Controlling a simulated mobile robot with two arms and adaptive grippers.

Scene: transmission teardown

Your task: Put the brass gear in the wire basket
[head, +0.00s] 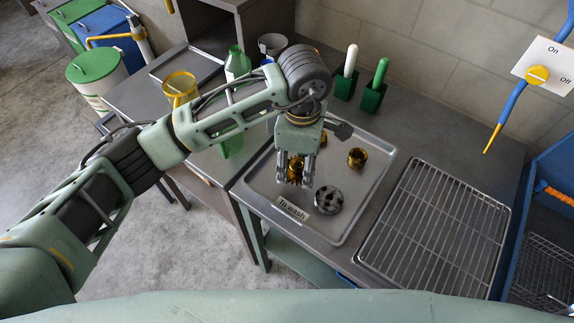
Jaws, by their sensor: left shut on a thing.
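My left gripper (301,179) points down over the metal tray marked "To wash" (372,204). It is shut on a toothed, gold-coloured brass gear (294,171), partly hidden by the fingers. I cannot tell whether the gear is touching the tray or just above it. A wire basket (545,268) shows at the lower right, inside a blue container, and the frame edge cuts it off. My right gripper is not in view.
A grey round part (328,200) and a brass ring (357,157) lie in the tray. A wire rack (432,230) lies between tray and blue container (555,165). Green holders with brushes (373,95) stand behind. An On/Off switch (539,75) is on the wall.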

